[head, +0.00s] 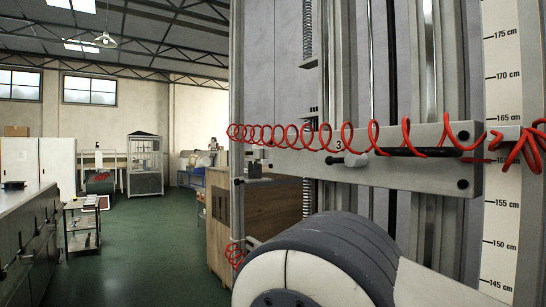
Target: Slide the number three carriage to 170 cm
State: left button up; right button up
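The number three carriage (400,170) is a grey horizontal beam with a "3" on its front, lying across the upright rails. It carries a black bar-shaped handle (425,151) and a small knob or lever (350,159) below the number. A red coiled cord (290,134) runs along and in front of it. The vertical scale (503,55) at the right is marked in cm. Neither gripper is in view.
Vertical metal rails (372,60) run above the carriage; the lower rails are partly hidden. A wooden cabinet (270,210) stands behind at the left.

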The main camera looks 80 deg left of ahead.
aim_at(448, 171)
jog(key=u, duration=4.5)
jog(key=k, duration=1.3)
jog(key=z, duration=1.85)
